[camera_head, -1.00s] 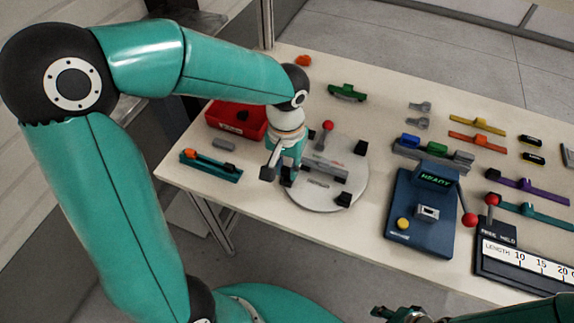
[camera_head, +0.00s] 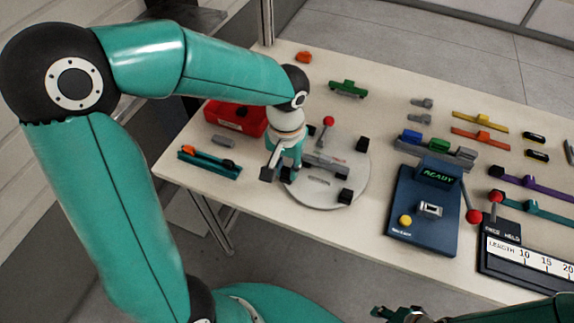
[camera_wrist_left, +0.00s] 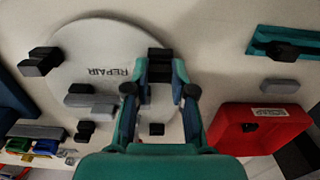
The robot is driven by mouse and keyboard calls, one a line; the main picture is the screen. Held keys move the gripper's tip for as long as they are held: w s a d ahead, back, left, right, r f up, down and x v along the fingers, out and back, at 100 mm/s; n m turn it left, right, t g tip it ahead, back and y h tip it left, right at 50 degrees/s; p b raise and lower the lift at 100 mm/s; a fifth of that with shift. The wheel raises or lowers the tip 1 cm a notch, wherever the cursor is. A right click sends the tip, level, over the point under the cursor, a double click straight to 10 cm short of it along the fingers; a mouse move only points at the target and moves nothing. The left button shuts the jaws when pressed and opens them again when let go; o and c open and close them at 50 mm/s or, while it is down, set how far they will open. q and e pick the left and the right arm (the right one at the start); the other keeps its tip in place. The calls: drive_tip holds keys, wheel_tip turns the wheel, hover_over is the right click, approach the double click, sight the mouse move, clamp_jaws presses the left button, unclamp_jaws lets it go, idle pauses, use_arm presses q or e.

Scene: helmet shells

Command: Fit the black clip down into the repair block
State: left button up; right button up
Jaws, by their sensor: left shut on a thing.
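My left gripper (camera_head: 280,176) is low at the left part of the round pale disc (camera_head: 312,201). In the left wrist view, my left gripper (camera_wrist_left: 159,72) is shut on a black piece (camera_wrist_left: 160,60), which I take for the black clip; the fingers partly cover it. The disc (camera_wrist_left: 85,40) bears the word REPAIR. A grey block (camera_wrist_left: 92,100), which looks like the repair block, lies on it beside the gripper, apart from the black piece in this view. In the head view the grey block (camera_head: 326,163) is partly hidden. My right gripper (camera_head: 396,313) is cut off at the bottom edge.
Black blocks (camera_head: 361,144) stand around the disc's edge, and a red-knobbed lever (camera_head: 328,121) rises behind. A red bin (camera_head: 236,118) and a teal tray (camera_head: 210,168) are at left. A blue READY station (camera_head: 424,225) stands at right. Table front is clear.

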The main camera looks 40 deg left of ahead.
sight(287, 170)
use_arm(q)
drive_tip(key=shift+f, duration=0.3)
drive_tip(key=o, duration=0.8)
wheel_tip(287, 170, up, 12)
idle(0.5)
